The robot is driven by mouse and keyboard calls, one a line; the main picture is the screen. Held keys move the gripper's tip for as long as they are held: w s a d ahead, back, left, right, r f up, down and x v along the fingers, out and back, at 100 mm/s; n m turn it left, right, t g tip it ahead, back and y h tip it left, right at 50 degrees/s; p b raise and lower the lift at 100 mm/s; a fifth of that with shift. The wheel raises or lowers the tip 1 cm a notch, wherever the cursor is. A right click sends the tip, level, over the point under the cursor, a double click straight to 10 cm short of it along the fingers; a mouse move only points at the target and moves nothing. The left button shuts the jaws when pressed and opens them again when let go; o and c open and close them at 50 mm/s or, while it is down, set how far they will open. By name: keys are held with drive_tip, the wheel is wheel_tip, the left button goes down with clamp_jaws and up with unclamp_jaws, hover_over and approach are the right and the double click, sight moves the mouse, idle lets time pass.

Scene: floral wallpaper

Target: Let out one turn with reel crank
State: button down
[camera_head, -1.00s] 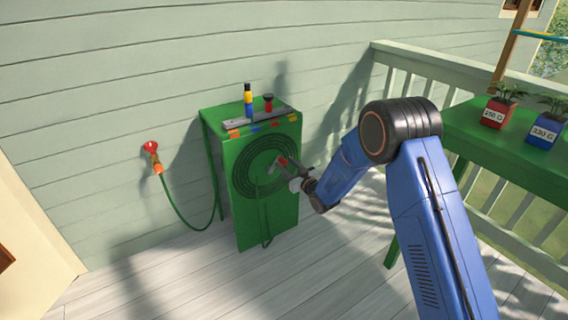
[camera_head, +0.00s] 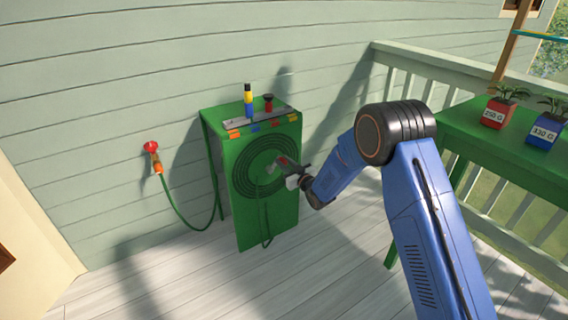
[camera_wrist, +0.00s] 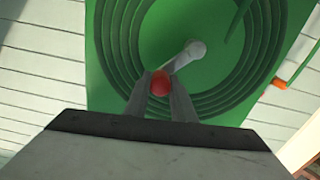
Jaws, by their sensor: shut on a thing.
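The green hose reel (camera_head: 250,212) stands against the wall, with the dark green hose coiled in rings on its front. The reel crank (camera_wrist: 186,56) is a pale grey arm running from the hub to a red knob (camera_wrist: 160,84). My gripper (camera_head: 289,168) is in front of the reel, shut on the red knob. In the wrist view my gripper's two fingers (camera_wrist: 161,97) lie on either side of the knob. In the head view the fingers partly cover the knob and crank.
Nozzle-like items (camera_head: 248,101) stand on the reel's top. A green table (camera_head: 470,130) with potted plants and a railing are at right. The deck in front is clear.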

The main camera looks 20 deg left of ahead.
drive_tip(key=shift+s+a, duration=0.1)
drive_tip(key=shift+s+a+r+n, duration=0.25)
drive_tip(key=shift+s+a+n, duration=0.3)
drive_tip(key=shift+n, duration=0.75)
drive_tip(key=shift+s+a+r+n, duration=0.2)
drive_tip(key=shift+s+a+n, duration=0.3)
drive_tip(key=shift+n, duration=0.8)
drive_tip(key=shift+s+a+r+n, duration=0.35)
drive_tip(key=shift+s+n, duration=0.35)
drive_tip(key=shift+n, duration=0.6)
drive_tip(key=shift+f, duration=0.1)
drive_tip(key=c, duration=1.5)
unclamp_jaws()
